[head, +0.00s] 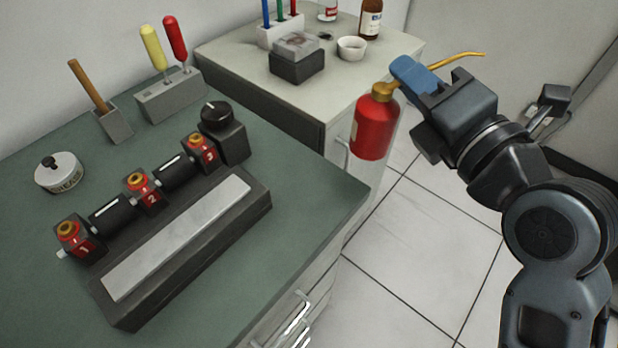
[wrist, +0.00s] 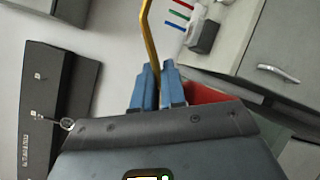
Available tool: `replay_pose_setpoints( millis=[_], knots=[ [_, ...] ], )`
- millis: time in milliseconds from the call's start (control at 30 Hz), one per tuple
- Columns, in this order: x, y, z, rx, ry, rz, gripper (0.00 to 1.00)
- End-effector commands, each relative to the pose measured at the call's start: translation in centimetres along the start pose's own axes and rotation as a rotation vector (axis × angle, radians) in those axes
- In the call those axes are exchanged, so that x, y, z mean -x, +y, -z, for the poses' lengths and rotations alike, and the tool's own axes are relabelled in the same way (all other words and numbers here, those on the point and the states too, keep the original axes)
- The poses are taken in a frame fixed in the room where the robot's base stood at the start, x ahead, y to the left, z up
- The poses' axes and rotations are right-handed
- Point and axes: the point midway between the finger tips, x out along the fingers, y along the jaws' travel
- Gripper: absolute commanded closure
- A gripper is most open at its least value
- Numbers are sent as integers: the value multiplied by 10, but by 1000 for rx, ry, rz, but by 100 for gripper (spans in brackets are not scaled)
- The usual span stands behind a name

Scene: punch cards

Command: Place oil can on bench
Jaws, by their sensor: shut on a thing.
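The oil can (head: 372,128) has a red body, a brass-coloured cap and a long thin brass spout. My gripper (head: 398,78) is shut on it near the cap and spout, and holds it upright in the air over the floor, beside the benches. In the wrist view my blue fingertips (wrist: 156,85) close around the spout, and part of the red body (wrist: 215,90) shows behind them. The green-topped bench (head: 300,165) is at the left in the head view, and a pale-topped bench (head: 235,55) stands behind it. The can's far side is hidden.
The green bench bears a dark fixture (head: 185,235) with several numbered red blocks, a white grease tin (head: 60,172), and a screwdriver holder (head: 170,97). Its right corner is bare. The pale bench holds a grey box (head: 297,65), bowl (head: 351,48) and brown bottle (head: 370,20).

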Motion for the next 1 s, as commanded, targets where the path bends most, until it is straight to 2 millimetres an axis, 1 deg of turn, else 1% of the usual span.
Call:
replay_pose_setpoints(
  millis=[33, 100, 200, 267, 600, 700, 800, 900, 1000],
  knots=[
    [4, 12, 2, 1, 18, -16, 100],
    [6, 20, 4, 1, 37, -25, 100],
    [3, 24, 12, -2, 51, -30, 100],
    [-4, 24, 20, -3, 56, -30, 100],
    [-56, 13, 80, -2, 53, -29, 100],
    [-68, 10, 94, -2, 53, -28, 100],
    [-76, 8, 103, -2, 51, -29, 100],
    [-79, 6, 107, -2, 49, -29, 100],
    [-79, -3, 113, -2, 51, -27, 100]
  ],
)
